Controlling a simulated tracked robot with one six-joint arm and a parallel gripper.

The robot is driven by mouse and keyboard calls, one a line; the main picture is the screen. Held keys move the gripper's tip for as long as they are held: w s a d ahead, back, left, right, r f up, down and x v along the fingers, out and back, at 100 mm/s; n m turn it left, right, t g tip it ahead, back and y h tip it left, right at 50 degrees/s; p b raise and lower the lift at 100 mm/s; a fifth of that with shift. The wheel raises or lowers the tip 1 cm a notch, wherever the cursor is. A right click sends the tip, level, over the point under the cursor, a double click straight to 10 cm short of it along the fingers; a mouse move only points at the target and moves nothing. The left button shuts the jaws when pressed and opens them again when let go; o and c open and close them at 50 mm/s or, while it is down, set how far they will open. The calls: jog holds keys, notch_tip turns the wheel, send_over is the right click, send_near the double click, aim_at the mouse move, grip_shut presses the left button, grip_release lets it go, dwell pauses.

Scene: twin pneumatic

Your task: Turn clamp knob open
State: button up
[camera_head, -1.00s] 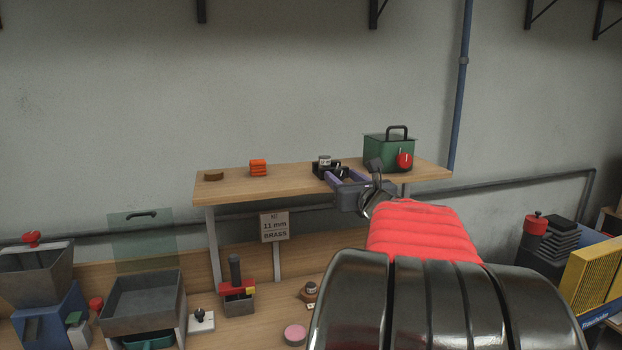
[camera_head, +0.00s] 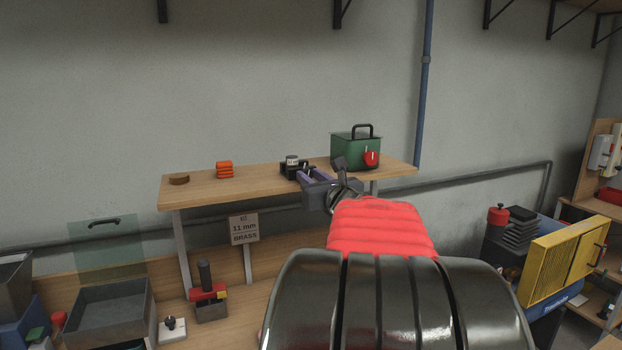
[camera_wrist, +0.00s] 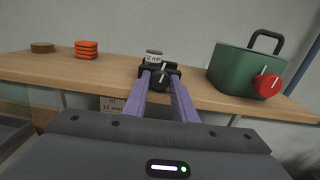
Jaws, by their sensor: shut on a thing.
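The clamp (camera_head: 289,169) is a small black fixture at the front edge of the raised wooden shelf. A small pale, labelled cylinder (camera_wrist: 154,55) sits in it. The clamp's black knob (camera_wrist: 160,78) faces me and carries a white pointer line, close to upright in the wrist view. My gripper (camera_wrist: 161,88) reaches the knob from the front with its two purple fingers, one on each side, shut on it. In the head view my gripper (camera_head: 304,178) partly covers the clamp, and the knob cannot be made out there.
A green box (camera_wrist: 240,70) with a black handle and red knob (camera_wrist: 267,85) stands close to the right. An orange stack (camera_wrist: 86,49) and a brown disc (camera_wrist: 43,47) sit to the left. A sign (camera_head: 244,229) reading "11 mm BRASS" hangs below the shelf (camera_head: 200,188).

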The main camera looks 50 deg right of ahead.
jog(key=shift+n, duration=1.4)
jog(key=o, duration=1)
jog(key=shift+o, duration=0.2)
jog(key=v, duration=1.3)
jog(key=shift+s+a, duration=0.2)
jog(key=shift+s, duration=0.1)
jog(key=shift+f, duration=0.1)
